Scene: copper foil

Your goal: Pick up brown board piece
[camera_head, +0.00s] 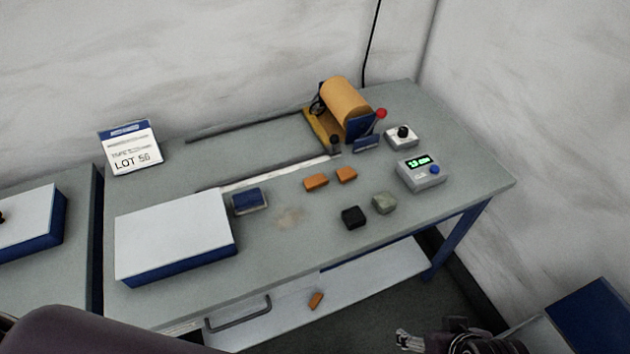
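Two small orange-brown pieces lie side by side near the middle of the grey table, a left one (316,182) and a right one (346,174). A third orange-brown piece (315,300) lies tilted lower down, at the pale shelf under the table's front edge. I cannot tell which is the brown board piece. My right gripper (405,340) is at the bottom edge, in front of and below the table, apart from all the pieces. Its finger opening is too small to judge. A dark part of my body fills the bottom left; my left gripper is not in view.
On the table (270,265) stand a white-topped blue box (175,235), a blue pad (249,201), black (353,217) and grey-green (384,203) blocks, a copper roll machine (345,105) and a meter (421,172). A drawer handle (238,315) juts out in front.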

